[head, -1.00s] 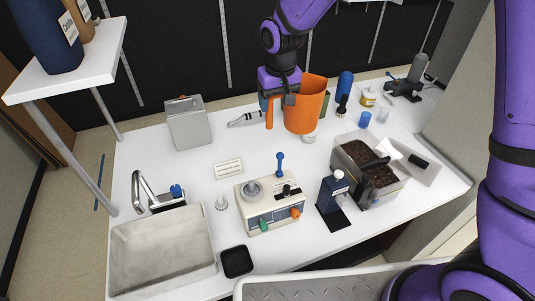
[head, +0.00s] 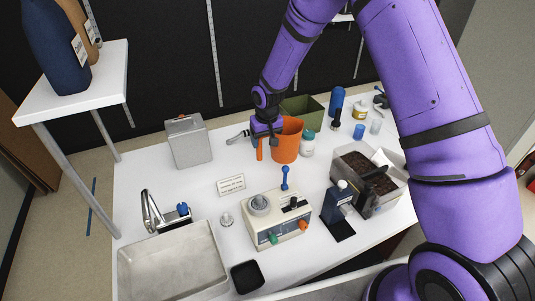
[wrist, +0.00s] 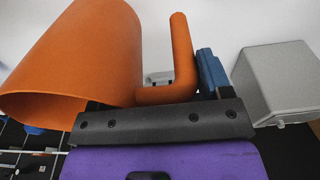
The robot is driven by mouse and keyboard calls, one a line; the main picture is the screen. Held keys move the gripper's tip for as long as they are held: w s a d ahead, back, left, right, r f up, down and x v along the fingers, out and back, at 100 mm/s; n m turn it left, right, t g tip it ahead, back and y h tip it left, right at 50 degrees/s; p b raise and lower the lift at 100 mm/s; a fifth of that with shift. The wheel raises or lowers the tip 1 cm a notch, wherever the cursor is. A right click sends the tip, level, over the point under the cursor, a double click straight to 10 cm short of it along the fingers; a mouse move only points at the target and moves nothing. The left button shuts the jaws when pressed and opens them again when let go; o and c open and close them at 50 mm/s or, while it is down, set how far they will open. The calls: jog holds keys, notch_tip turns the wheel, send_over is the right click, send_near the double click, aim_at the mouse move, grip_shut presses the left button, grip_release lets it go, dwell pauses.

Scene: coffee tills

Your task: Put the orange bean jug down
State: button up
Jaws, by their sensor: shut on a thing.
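The orange bean jug (head: 286,143) is at the back middle of the white counter in the head view, upright, with its handle on the left. My gripper (head: 265,132) is shut on the jug at its handle side. In the wrist view the jug (wrist: 85,60) fills the left, and its handle (wrist: 182,60) rises beside a blue finger pad. The jug's base looks at or very near the counter top; I cannot tell whether it touches. The jug's inside is hidden in the head view.
A jar with a teal lid (head: 308,143) stands close to the jug's right. A green box (head: 303,110) is behind it. A grey metal canister (head: 189,143) is to the left. A cream machine (head: 276,217) and a bean bin (head: 368,178) are in front. Counter between canister and machine is mostly clear.

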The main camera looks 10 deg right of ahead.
jog(key=shift+f, duration=2.55)
jog(key=o, duration=1.4)
jog(key=shift+f, duration=0.1)
jog(key=shift+c, duration=0.2)
notch_tip(320, 180, up, 12)
jog(key=s, duration=0.1)
jog(key=shift+s, duration=0.25)
jog(key=shift+d, duration=0.15)
